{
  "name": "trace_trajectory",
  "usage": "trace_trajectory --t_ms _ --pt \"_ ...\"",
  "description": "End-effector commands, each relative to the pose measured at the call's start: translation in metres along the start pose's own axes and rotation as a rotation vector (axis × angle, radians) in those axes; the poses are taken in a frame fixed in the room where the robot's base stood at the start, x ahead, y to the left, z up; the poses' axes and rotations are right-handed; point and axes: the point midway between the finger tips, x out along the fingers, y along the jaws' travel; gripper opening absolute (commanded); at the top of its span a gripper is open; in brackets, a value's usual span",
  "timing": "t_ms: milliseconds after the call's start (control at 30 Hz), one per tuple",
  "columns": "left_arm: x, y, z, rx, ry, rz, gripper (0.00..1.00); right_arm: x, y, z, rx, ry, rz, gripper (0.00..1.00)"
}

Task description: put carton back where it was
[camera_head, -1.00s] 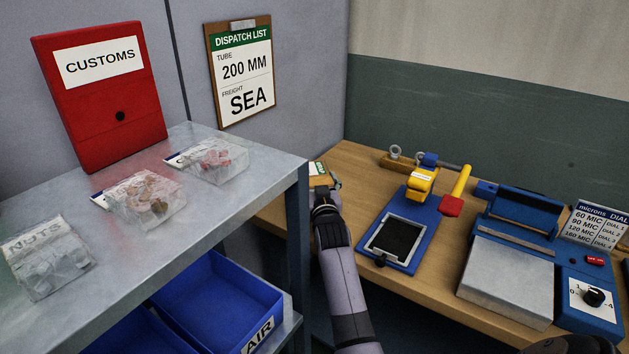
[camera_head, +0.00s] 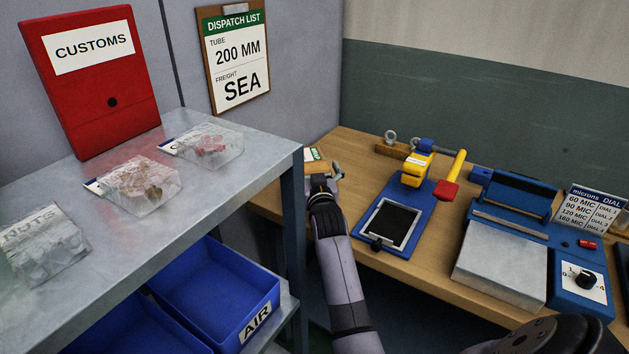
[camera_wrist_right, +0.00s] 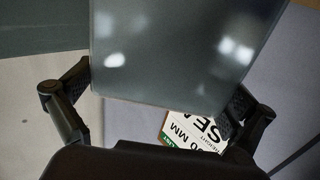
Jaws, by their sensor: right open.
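I cannot pick out the carton for certain. A small brown item with a green and white label (camera_head: 315,158) lies at the back left of the wooden bench, partly hidden. My left gripper (camera_head: 328,180) is right beside it; whether they touch, and whether the jaws are shut, is unclear. In the right wrist view my right gripper (camera_wrist_right: 155,112) has its fingers spread wide. A smooth grey panel (camera_wrist_right: 165,55) with bright reflections shows in front of and between them; I cannot tell what it is. My right gripper is out of the head view.
A steel shelf (camera_head: 100,235) carries several clear packs and a red CUSTOMS box (camera_head: 100,110). Blue bins (camera_head: 215,285) sit below. The dispatch list (camera_head: 236,75) hangs on the partition. A blue and yellow press (camera_head: 400,205) and a blue sealer (camera_head: 515,225) stand on the bench (camera_head: 425,270).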

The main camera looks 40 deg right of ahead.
Motion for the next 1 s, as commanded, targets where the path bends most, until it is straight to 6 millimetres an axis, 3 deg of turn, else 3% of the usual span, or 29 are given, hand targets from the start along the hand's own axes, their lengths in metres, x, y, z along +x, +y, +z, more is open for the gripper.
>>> trace_trajectory --t_ms 300,500,700,1000 --pt "0.004 0.0 0.0 0.0 0.0 0.0 0.0 -0.066 0.0 0.002 0.001 -0.002 -0.001 1.0" --pt "0.005 0.0 0.0 0.0 0.001 0.0 0.0 -0.098 0.0 0.001 0.001 -0.001 -0.001 1.0" --pt "0.006 0.0 0.0 0.0 0.001 0.0 0.0 -0.109 0.0 0.0 0.0 0.0 0.0 1.0" --pt "0.006 0.0 0.0 0.0 0.001 0.0 0.0 -0.109 0.0 0.0 0.0 0.0 0.0 1.0"
